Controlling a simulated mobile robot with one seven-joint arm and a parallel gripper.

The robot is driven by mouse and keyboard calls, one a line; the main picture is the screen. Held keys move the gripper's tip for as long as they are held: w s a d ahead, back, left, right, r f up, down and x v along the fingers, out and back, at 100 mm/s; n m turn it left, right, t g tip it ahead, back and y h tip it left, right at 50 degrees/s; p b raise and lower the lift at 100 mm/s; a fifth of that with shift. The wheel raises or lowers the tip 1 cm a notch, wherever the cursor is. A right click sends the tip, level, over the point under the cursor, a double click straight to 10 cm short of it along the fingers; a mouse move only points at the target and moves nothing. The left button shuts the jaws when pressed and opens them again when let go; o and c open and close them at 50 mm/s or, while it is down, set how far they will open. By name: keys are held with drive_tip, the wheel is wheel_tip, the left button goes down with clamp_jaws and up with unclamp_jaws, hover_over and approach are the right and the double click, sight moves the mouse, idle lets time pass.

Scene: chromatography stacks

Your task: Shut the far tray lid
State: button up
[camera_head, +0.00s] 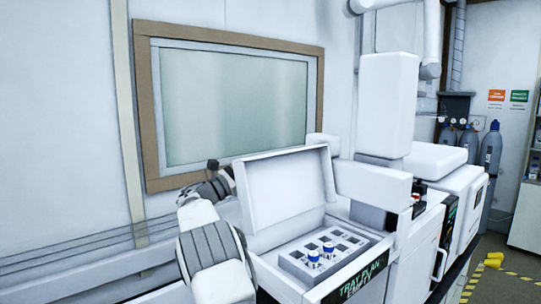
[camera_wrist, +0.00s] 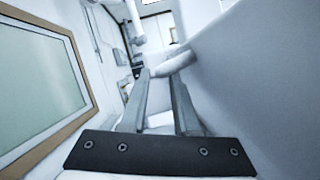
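The tray lid (camera_head: 287,187) is a white box-like cover standing open, tilted back behind its tray in the head view. The open tray (camera_head: 267,272) below it holds a grey vial rack (camera_head: 297,262) with a few blue-and-white capped vials (camera_head: 328,248). My arm reaches in from the lower left, and its wrist end is beside and behind the lid's left edge; the fingers are hidden in this view. A large white surface (camera_wrist: 250,70), probably the lid's back, fills the right side.
A wood-framed window (camera_head: 235,105) is on the wall behind the lid. White instrument towers (camera_head: 388,105) stand just right of the lid. Another white instrument (camera_head: 465,185) is further right. Gas cylinders (camera_head: 490,150) stand at the back right. The floor at far right is partly clear.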

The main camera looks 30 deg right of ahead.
drive_tip(key=shift+p+x, duration=0.3)
drive_tip(key=shift+x, duration=1.5)
clamp_jaws()
